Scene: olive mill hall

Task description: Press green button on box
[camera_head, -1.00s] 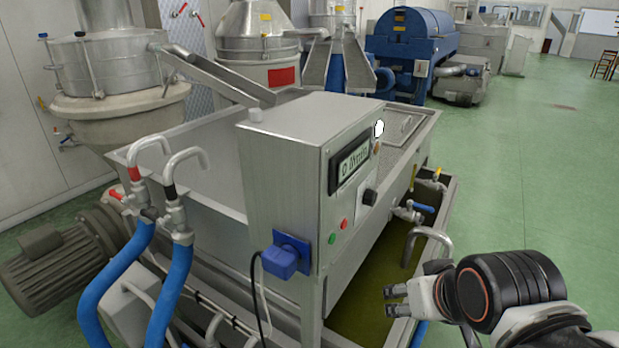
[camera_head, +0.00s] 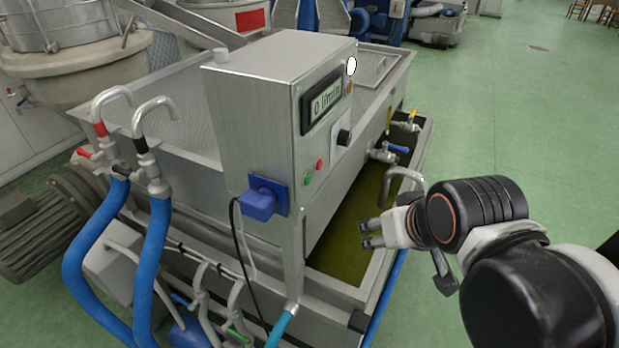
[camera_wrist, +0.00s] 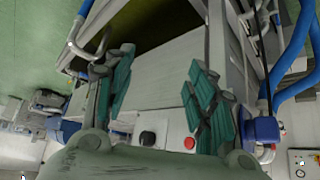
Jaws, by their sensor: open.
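The grey metal box (camera_head: 250,130) stands at one end of the long metal machine. On its right face are a display (camera_head: 325,101), a black knob (camera_head: 344,137), a red button (camera_head: 319,165) and, just below left of the red one, the small green button (camera_head: 308,178). My gripper (camera_head: 368,234) is open and empty, to the right of and lower than the green button in the head view, apart from the box. In the wrist view the red button (camera_wrist: 190,143) and the knob (camera_wrist: 147,138) show between the spread fingers; I cannot make out the green button there.
A blue plug (camera_head: 260,203) sits on the box's front, with a cable hanging down. Blue hoses (camera_head: 158,260) stand at the left. A bent pipe (camera_head: 405,174) and a blue-handled valve (camera_head: 392,150) lie near my gripper. Green floor at the right is clear.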

